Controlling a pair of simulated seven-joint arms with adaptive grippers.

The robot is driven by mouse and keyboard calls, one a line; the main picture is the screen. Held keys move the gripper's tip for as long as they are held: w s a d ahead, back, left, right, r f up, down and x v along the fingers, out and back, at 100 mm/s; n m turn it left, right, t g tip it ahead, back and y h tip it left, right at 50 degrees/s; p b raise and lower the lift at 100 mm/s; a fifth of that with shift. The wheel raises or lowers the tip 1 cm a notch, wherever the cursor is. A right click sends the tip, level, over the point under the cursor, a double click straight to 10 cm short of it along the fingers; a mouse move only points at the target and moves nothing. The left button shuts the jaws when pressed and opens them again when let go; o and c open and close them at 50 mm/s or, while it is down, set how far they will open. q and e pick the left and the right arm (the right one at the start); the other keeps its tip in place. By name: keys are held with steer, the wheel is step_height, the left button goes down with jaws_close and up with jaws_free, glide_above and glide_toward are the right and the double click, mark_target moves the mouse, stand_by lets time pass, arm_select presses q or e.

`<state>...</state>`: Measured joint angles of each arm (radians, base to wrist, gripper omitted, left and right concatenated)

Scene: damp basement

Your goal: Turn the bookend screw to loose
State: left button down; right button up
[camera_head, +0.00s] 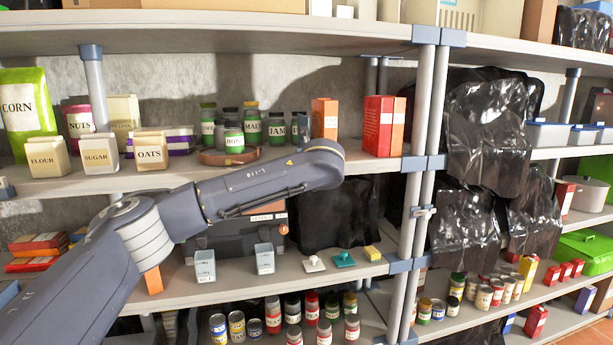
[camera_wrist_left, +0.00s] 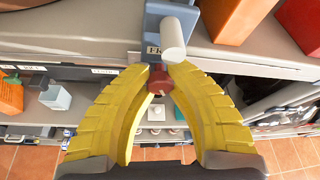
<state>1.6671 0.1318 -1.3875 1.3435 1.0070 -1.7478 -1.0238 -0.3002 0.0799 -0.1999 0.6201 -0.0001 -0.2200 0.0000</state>
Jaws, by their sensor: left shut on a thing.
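In the left wrist view, a blue-grey bookend (camera_wrist_left: 154,18) stands at the shelf edge, with a light grey cylinder (camera_wrist_left: 174,38) and a partly covered label. A small dark red screw knob (camera_wrist_left: 161,84) sits at its lower front. The yellow fingers of my left gripper (camera_wrist_left: 162,76) are shut on the red knob, one fingertip on each side. In the head view, my left arm reaches from the left to the upper shelf, and its end hides the gripper and the screw. My right gripper is in neither view.
An orange box (camera_head: 324,118) and a red box pair (camera_head: 379,126) stand on the upper shelf near my arm's end. Several jars (camera_head: 252,127) stand left of them. A grey post (camera_head: 421,150) rises to the right. Crumpled black plastic (camera_head: 334,214) hangs below.

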arm_select(q)
steer(key=shift+n+h, duration=0.3)
steer(key=shift+n, duration=0.2)
steer(key=shift+t, duration=0.3)
steer(key=c, duration=1.1)
jaws_free()
steer(key=shift+c, duration=0.2)
steer(key=v, duration=1.2)
